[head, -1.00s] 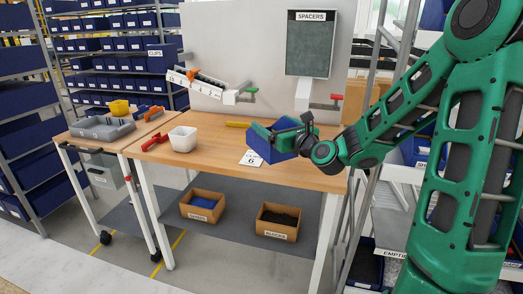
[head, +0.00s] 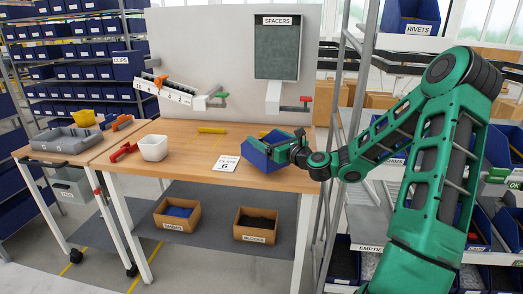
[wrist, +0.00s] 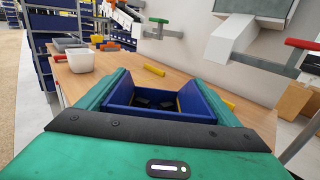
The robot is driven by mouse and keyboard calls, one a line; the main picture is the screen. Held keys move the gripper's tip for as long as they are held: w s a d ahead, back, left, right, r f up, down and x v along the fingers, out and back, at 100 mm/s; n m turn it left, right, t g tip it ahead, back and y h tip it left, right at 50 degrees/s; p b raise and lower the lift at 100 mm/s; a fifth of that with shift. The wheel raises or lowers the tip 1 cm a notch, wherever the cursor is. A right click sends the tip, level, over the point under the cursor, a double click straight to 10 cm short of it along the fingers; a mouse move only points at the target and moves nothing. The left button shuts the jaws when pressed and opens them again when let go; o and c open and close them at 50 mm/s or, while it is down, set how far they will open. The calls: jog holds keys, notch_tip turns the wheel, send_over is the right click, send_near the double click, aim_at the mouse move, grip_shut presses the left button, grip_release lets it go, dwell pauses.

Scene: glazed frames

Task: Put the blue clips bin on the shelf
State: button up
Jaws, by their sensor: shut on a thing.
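A blue bin (head: 262,156) is held in my gripper (head: 287,146) at the right end of the wooden workbench (head: 190,165). In the wrist view the blue bin (wrist: 188,97) sits between my gripper's green fingers (wrist: 162,95), with a few dark pieces inside. The gripper is shut on the bin's sides. Whether the bin touches the bench top is hard to tell. Its label is not visible here. A card reading CLIPS 6 (head: 226,164) lies on the bench left of the bin. A shelf rack (head: 365,247) with blue bins stands at the right, partly hidden by my arm.
A white tub (head: 153,148), a red tool (head: 123,151) and a yellow bar (head: 211,130) lie on the bench. A grey SPACERS chute (head: 277,50) hangs behind. Two cardboard boxes (head: 177,225) (head: 255,234) sit on the lower deck. A metal upright (head: 345,120) stands between bench and rack.

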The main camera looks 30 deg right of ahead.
jog(key=shift+f, duration=1.9)
jog(key=o, duration=1.7)
jog(key=shift+c, duration=0.2)
